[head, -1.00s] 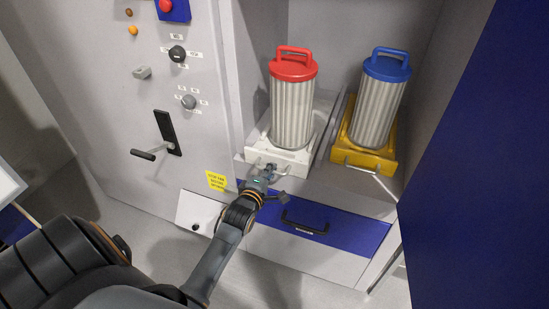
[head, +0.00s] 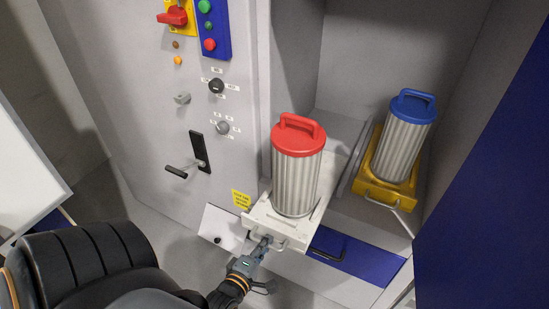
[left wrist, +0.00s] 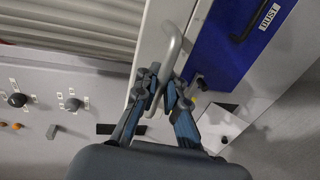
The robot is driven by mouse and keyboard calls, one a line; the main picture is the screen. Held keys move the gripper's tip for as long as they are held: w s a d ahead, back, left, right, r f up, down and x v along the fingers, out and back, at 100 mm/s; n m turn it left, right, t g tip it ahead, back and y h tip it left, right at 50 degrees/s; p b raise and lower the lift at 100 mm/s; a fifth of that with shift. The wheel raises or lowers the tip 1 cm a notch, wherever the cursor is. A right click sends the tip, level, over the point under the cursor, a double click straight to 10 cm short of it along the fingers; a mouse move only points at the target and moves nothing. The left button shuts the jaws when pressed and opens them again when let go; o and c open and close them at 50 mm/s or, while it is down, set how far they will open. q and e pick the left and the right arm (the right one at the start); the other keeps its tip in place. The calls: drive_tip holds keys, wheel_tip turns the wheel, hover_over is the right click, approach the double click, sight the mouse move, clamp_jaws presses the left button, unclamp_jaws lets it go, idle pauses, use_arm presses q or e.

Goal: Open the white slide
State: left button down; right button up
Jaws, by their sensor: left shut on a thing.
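The white slide (head: 262,222) stands pulled out past the front of the cabinet opening. A ribbed canister with a red lid (head: 297,175) stands upright on it. My left gripper (head: 266,243) is at the front of the slide, shut on its bar handle. In the left wrist view the two fingers of the left gripper (left wrist: 159,85) sit on either side of the grey handle (left wrist: 173,50), in front of the white slide (left wrist: 148,45). My right gripper is not in view.
A yellow slide (head: 376,188) with a blue-lidded canister (head: 400,145) stands to the right, farther back. A blue drawer (head: 355,258) lies below the white slide. A black lever (head: 178,172) juts from the panel at left. A blue door (head: 485,190) bounds the right.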

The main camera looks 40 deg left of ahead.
use_arm(q)
drive_tip(key=shift+f+p+v, duration=0.2)
drive_tip(key=shift+p+v, duration=0.05)
drive_tip(key=shift+v, duration=1.1)
drive_tip(key=shift+f+p+v, duration=0.2)
drive_tip(key=shift+p+v, duration=0.05)
drive_tip(key=shift+v, duration=1.15)
drive_tip(key=shift+s, duration=0.1)
drive_tip(key=c, duration=1.4)
unclamp_jaws()
drive_tip(key=shift+c, duration=0.2)
drive_tip(key=v, duration=1.2)
